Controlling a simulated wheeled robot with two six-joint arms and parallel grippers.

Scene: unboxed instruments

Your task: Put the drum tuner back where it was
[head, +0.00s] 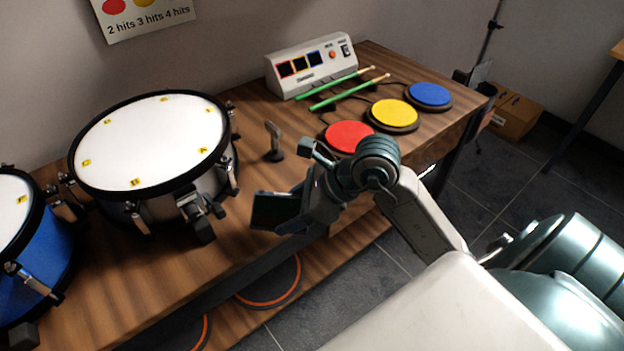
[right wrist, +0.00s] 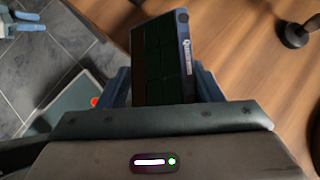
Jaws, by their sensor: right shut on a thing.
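My right gripper (head: 284,208) is shut on a dark, flat, box-like device, which I take to be the drum tuner (head: 273,211).
The wooden table (head: 240,255) holds the white drum (head: 150,135), a blue drum (head: 35,255), a small stand (head: 274,143), a control box (head: 312,65), green drumsticks (head: 345,88), and red (head: 349,136), yellow (head: 394,112) and blue (head: 430,94) pads. Bare wood lies around the small stand.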

